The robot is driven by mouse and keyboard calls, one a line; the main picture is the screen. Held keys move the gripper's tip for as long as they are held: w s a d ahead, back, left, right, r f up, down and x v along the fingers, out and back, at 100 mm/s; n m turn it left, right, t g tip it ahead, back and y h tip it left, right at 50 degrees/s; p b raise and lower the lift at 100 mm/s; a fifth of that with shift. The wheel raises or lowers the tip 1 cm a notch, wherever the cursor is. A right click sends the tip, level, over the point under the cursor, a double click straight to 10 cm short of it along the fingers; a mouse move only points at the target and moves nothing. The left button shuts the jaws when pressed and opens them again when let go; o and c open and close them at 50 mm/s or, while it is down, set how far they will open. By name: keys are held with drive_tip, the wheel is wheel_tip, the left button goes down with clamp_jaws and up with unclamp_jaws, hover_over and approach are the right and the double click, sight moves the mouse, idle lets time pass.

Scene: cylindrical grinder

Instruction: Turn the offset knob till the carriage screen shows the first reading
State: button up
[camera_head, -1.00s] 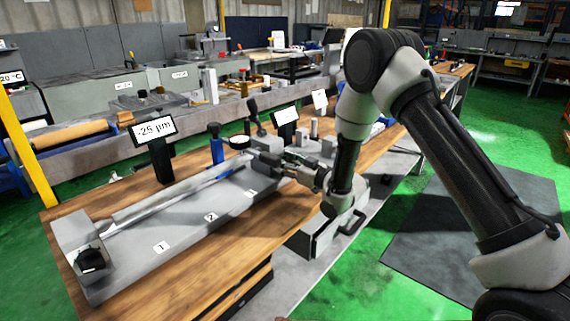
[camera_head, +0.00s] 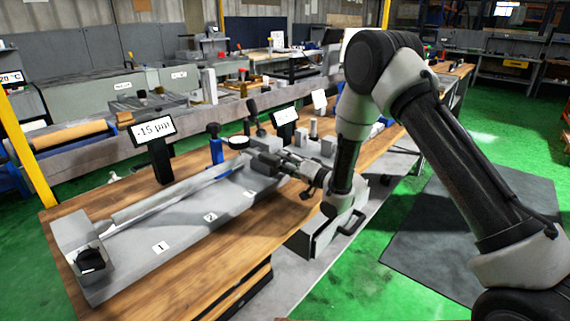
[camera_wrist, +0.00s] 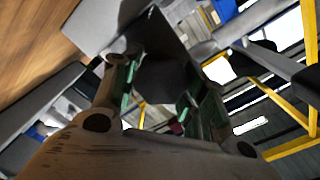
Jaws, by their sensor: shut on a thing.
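A screen (camera_head: 153,129) on a dark post stands behind the grey machine bed and reads -15 µm. A smaller white screen (camera_head: 285,116) stands farther right; its text is too small to read. My gripper (camera_head: 284,163) is at the right end of the long rail, beside a dark block (camera_head: 265,160). In the wrist view, the fingers of my gripper (camera_wrist: 168,98) are shut around a dark rounded knob (camera_wrist: 162,80). In the head view, my gripper hides this knob.
The grey bed (camera_head: 185,235) carries labels 1, 2 and one more. A black knob (camera_head: 90,259) sits in the left end block. A blue-bodied part (camera_head: 216,150) and a round dark-rimmed dial (camera_head: 239,143) stand behind the rail. Bare wooden bench lies in front.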

drive_tip(key=m, duration=0.4)
drive_tip(key=shift+d+f+m, duration=0.1)
drive_tip(key=shift+f+m, duration=0.05)
drive_tip(key=shift+m, duration=2.05)
drive_tip(key=o, duration=1)
drive_tip(key=shift+o, duration=0.2)
drive_tip(key=v, duration=1.2)
